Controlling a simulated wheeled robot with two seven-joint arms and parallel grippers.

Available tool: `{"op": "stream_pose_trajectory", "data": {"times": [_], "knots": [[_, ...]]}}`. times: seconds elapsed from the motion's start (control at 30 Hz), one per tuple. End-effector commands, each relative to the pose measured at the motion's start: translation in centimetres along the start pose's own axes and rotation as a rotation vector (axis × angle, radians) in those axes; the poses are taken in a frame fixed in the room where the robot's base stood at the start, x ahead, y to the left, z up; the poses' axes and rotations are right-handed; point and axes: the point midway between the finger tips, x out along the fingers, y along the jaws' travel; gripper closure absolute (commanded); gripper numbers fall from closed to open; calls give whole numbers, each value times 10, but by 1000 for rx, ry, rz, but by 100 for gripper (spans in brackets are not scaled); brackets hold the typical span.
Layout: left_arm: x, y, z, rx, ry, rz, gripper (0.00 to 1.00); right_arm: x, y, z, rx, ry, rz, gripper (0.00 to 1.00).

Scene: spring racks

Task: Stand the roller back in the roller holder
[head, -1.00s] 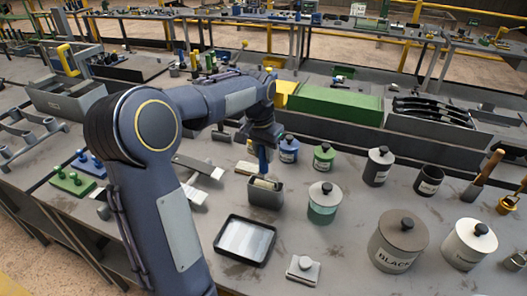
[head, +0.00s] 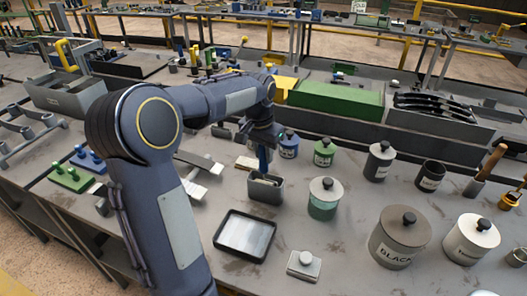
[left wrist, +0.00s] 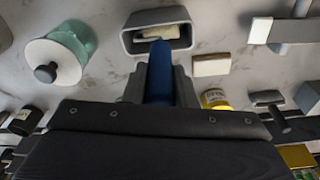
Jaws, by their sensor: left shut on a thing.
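The roller (head: 263,160) has a blue handle and a pale roller head. My left gripper (head: 262,142) is shut on the handle, with the roller hanging head down. The roller holder (head: 266,194) is a grey open-topped box standing below the gripper. The pale head shows within the holder's opening; whether it touches the bottom is hidden. In the left wrist view the blue handle (left wrist: 160,80) runs from between the fingers to the opening of the holder (left wrist: 184,42). My right gripper is not in view.
A black-rimmed tray (head: 244,236) lies in front. Blue (head: 288,147) and green (head: 323,153) lidded jars stand behind. Pale brushes (head: 200,165) lie to the left.

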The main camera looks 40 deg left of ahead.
Motion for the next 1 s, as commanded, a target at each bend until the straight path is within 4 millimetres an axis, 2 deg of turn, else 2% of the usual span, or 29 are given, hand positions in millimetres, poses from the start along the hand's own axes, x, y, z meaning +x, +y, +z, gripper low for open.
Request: {"op": "stream_pose_trajectory", "data": {"times": [1.0], "knots": [[21, 0, 3, 0, 0, 0, 100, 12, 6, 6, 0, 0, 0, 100]]}}
